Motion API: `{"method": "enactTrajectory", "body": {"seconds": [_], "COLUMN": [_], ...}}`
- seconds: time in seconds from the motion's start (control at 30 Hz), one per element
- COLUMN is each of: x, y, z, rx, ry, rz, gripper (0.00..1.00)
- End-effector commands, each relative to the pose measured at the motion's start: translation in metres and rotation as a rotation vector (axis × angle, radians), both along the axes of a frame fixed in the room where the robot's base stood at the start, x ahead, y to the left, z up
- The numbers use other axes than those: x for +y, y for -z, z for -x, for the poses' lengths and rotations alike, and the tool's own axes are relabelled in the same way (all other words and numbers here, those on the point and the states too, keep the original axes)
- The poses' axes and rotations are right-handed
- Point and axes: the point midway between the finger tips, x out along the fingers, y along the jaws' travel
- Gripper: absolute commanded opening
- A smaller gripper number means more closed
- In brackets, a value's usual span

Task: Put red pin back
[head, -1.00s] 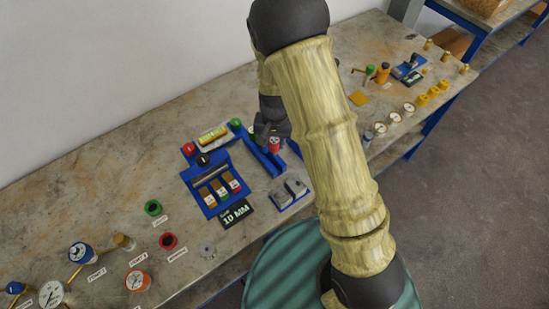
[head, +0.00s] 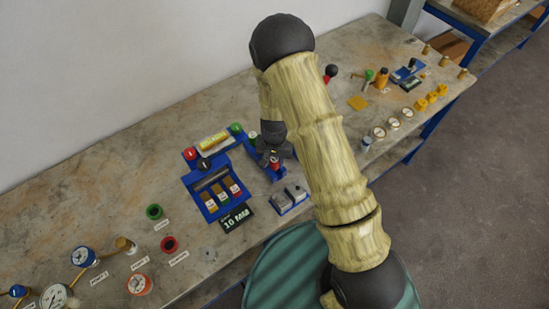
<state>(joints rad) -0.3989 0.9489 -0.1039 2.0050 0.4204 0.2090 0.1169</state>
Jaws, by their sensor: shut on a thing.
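My gripper (head: 274,154) is over the bench at the right end of the blue fixture, with its fingers pointing down. It is shut on the red pin (head: 274,164), of which only a small red part shows under the dark fingers. A blue rail (head: 262,170) of the fixture lies just below and beside the pin. I cannot tell whether the pin's lower end is in a hole or above it. The blue fixture (head: 199,190) carries a red knob (head: 190,153), a green knob (head: 236,128) and several slotted pieces.
A black 10 MM display (head: 236,218) and a grey two-part block (head: 290,198) stand in front of the fixture. Gauges (head: 379,132) and yellow fittings (head: 431,97) are to the right. My arm hides part of the bench.

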Motion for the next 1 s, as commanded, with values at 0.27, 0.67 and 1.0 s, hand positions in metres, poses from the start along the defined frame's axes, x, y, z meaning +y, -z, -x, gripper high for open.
{"method": "enactTrajectory", "body": {"seconds": [0.27,0.67,1.0], "x": [0.0001,0.0001,0.0001], "y": [0.0016,0.0082,0.0070], "z": [-0.0003,-0.0003,-0.0004], "rx": [-0.001,-0.001,-0.001], "ry": [0.000,0.000,0.000], "rz": [-0.001,0.000,0.000], "gripper": [0.05,0.46,0.52]}}
